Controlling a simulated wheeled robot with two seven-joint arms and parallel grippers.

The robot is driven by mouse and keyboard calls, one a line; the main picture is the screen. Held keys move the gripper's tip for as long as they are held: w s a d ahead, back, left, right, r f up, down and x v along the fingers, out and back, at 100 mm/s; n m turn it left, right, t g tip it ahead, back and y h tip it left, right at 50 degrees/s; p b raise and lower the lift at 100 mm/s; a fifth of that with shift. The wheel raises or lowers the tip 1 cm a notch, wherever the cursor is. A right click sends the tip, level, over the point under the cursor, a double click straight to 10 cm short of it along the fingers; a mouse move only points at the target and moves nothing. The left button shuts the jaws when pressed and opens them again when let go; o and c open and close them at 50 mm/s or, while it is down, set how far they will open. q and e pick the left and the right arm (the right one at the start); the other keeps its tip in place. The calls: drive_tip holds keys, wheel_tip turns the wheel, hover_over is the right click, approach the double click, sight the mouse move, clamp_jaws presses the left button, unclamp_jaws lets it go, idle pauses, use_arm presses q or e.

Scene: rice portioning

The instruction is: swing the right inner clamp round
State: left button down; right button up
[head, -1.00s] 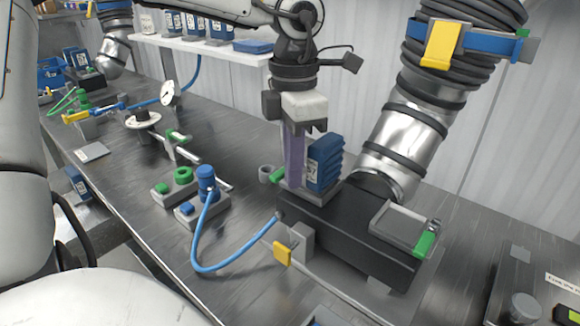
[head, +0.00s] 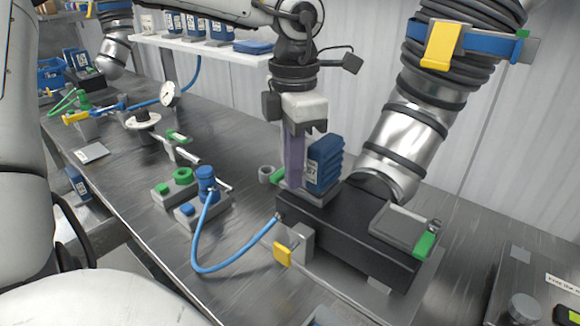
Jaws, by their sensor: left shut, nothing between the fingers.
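My left gripper (head: 308,128), with a white body and short dark fingers, hangs from the arm at the top centre. It is shut and empty. A purple upright strip (head: 294,158) stands just below it, beside stacked blue packs (head: 325,163). Below these is a dark box-like machine (head: 335,228). A clamp lever with a green grip (head: 425,245) is at the machine's right end, beside a grey plate (head: 402,228). Another green grip (head: 279,175) shows left of the packs, partly hidden. I cannot tell for sure which is the right inner clamp. My right gripper is not in view.
A large ribbed silver duct (head: 405,130) rises close behind the machine. A yellow tab (head: 283,253) sticks out at the front. A blue hose (head: 203,245) loops over the bench to a blue-topped fitting (head: 206,180).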

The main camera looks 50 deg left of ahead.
use_arm(q)
drive_tip(key=shift+a, duration=0.15)
idle(0.4)
drive_tip(key=shift+s+a, duration=0.1)
drive_tip(key=shift+a, duration=0.9)
drive_tip(key=shift+s+a, duration=0.1)
drive_tip(key=shift+a, duration=1)
drive_tip(key=shift+w+a+p, duration=0.2)
drive_tip(key=shift+a+p, duration=0.05)
drive_tip(key=shift+a, duration=0.3)
drive_tip(key=shift+w+a+p, duration=0.2)
drive_tip(key=shift+a+p, duration=0.05)
drive_tip(key=shift+a, duration=0.3)
